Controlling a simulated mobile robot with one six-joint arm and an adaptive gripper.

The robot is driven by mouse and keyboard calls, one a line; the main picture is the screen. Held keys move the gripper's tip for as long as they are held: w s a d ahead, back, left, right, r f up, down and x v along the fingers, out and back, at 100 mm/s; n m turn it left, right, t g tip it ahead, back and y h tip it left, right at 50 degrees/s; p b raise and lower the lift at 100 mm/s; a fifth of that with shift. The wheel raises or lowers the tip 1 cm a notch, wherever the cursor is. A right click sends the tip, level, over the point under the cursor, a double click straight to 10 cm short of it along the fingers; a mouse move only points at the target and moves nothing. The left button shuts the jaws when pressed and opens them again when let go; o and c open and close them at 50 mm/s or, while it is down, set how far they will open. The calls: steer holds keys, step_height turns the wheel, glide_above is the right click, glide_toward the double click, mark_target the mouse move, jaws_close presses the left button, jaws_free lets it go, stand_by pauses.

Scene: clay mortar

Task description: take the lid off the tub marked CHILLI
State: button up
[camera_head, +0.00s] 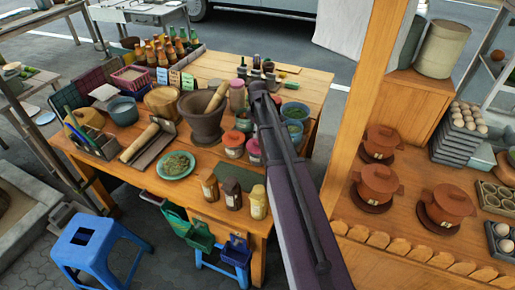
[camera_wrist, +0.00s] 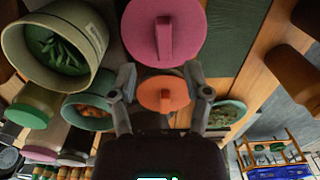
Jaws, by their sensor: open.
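Several lidded tubs stand together on the wooden table. No label is readable, so I cannot tell which is marked CHILLI. In the wrist view my gripper (camera_wrist: 160,85) is open and empty. An orange lid with a bar handle (camera_wrist: 164,97) shows between its fingers, apparently below them. A larger pink lid with a bar handle (camera_wrist: 163,38) lies just beyond the fingertips.
A stone mortar with a pestle (camera_head: 199,124) stands left of the tubs. Spice jars (camera_head: 231,193) stand at the table's front. Bowls (camera_head: 294,111) lie to the right, behind my arm. In the wrist view a pale container of green leaves (camera_wrist: 94,30) is close to the left finger.

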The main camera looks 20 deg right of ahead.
steer(key=shift+f, duration=0.15)
steer(key=f+b, duration=0.3)
steer(key=shift+s, duration=0.3)
steer(key=shift+f+b, duration=0.95)
steer(key=shift+b, duration=0.15)
jaws_close()
